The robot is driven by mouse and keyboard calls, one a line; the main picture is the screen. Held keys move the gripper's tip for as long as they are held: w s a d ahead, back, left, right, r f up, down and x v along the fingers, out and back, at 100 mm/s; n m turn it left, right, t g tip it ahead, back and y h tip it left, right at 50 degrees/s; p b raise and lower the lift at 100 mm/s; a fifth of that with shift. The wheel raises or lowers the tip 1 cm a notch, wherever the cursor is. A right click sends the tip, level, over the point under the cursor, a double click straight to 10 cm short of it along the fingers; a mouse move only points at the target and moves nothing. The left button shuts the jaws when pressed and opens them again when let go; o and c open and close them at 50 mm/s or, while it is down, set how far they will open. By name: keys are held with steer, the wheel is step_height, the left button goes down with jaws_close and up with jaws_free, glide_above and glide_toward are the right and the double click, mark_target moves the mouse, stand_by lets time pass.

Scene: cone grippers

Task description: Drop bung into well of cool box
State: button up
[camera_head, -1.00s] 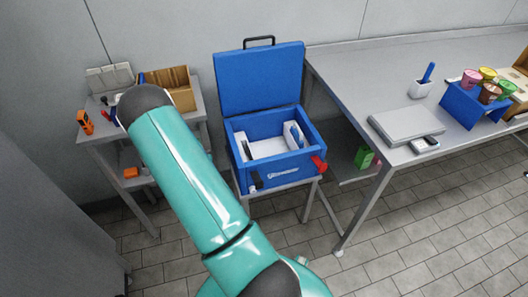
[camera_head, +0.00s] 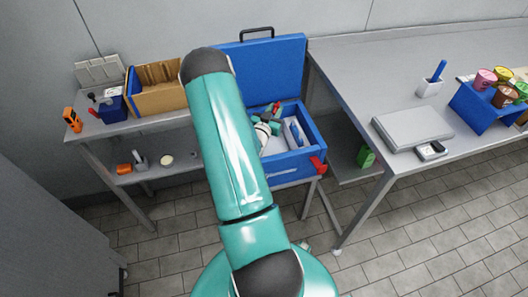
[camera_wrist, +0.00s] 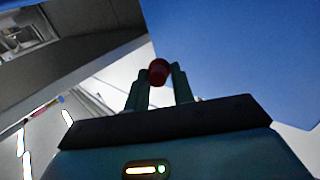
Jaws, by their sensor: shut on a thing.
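The blue cool box (camera_head: 292,172) stands with its lid (camera_head: 272,70) raised against the wall. Its inside is pale, with a blue-and-white item (camera_head: 295,133) at the right; my arm covers its left part. My gripper (camera_head: 273,113) is at the box's opening, in front of the lid. In the wrist view my gripper (camera_wrist: 160,80) is shut on a small red bung (camera_wrist: 158,71) at its fingertips. The bung seems to show as a red spot in the head view (camera_head: 276,106). The well itself cannot be made out.
A red latch (camera_head: 318,166) sticks out at the box's front right. At left a side table holds a brown divided box (camera_head: 158,88) and an orange device (camera_head: 72,120). The right bench carries a grey scale (camera_head: 412,128) and a blue rack (camera_head: 485,108) of tubs.

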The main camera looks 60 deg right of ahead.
steer(key=shift+a+f, duration=0.2)
steer(key=shift+f, duration=2.3)
steer(key=o, duration=0.8)
steer(key=shift+r, duration=0.1)
